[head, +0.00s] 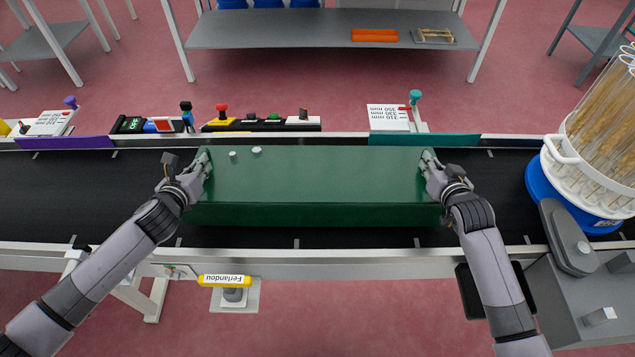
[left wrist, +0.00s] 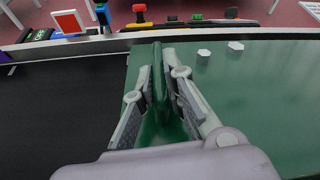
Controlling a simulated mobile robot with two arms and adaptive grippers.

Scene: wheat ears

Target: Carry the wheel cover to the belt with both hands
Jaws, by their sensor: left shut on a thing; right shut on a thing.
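The wheel cover, a long dark green box-like cover (head: 315,175), is over the black belt (head: 80,190). Whether it touches the belt cannot be told. Two small white knobs sit on its top near the left end. My left gripper (head: 205,165) is shut on the cover's left end; in the left wrist view its two fingers (left wrist: 160,95) stand on either side of a green upright part of the cover (left wrist: 158,80). My right gripper (head: 428,163) is shut on the cover's right end. The belt under the cover is hidden.
Behind the belt are a control panel with a red button (head: 222,110), a purple plate (head: 65,142) and a teal plate (head: 425,139). At the right stands a white rack of wheat ears (head: 590,175) on a blue base (head: 545,185). The belt left of the cover is clear.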

